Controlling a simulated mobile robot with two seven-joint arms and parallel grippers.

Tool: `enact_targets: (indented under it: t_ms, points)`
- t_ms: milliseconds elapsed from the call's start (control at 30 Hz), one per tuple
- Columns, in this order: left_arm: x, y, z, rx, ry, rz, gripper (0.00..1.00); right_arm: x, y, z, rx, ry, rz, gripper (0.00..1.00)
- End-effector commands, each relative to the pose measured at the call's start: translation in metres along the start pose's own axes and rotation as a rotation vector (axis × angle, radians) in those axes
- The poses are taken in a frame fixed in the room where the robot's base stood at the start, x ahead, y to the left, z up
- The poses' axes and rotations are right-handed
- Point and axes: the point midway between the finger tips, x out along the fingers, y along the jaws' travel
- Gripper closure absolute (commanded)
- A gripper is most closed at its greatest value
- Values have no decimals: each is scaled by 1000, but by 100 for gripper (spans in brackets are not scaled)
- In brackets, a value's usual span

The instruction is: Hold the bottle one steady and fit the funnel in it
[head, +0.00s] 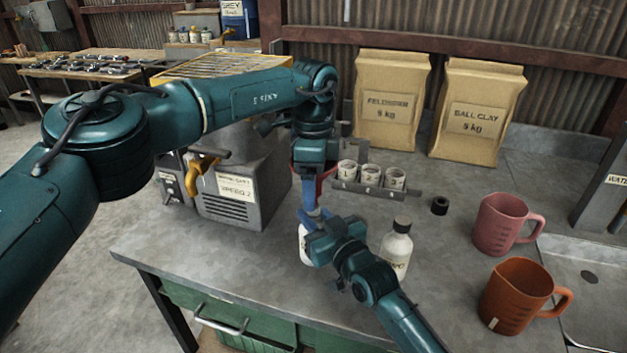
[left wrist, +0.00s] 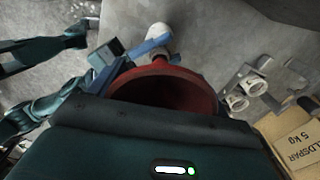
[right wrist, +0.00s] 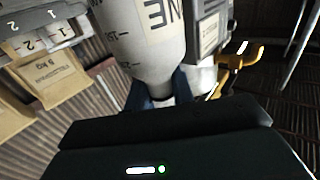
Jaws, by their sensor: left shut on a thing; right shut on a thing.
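The red funnel (head: 326,178) is held by my left gripper (head: 310,195), which is shut on it above the bench. In the left wrist view the funnel (left wrist: 170,92) shows its wide mouth. Bottle one (head: 304,246) is white and mostly hidden behind my right gripper (head: 318,232), which is shut around its neck. The right wrist view shows the bottle (right wrist: 145,40) with part of its lettering and scale marks. The funnel's lower end is just above the right gripper. I cannot tell whether its spout is inside the bottle neck.
A second capped white bottle (head: 396,252) stands close right of my right gripper. A loose black cap (head: 439,206) lies on the bench. Numbered cups (head: 370,175) stand behind, a pink jug (head: 500,225) and an orange jug (head: 515,296) at right. A grey machine (head: 240,190) is left.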

Motion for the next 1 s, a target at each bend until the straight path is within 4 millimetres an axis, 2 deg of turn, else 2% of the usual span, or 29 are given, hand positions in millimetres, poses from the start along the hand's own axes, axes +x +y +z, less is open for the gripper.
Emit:
enact_targets:
  t_ms: [33, 1000]
  points:
    - [1, 0, 0, 0, 0, 0, 43, -1, 0, 4, 0, -10, 0, 98]
    - [16, 0, 0, 0, 0, 0, 43, -1, 0, 4, 0, -10, 0, 98]
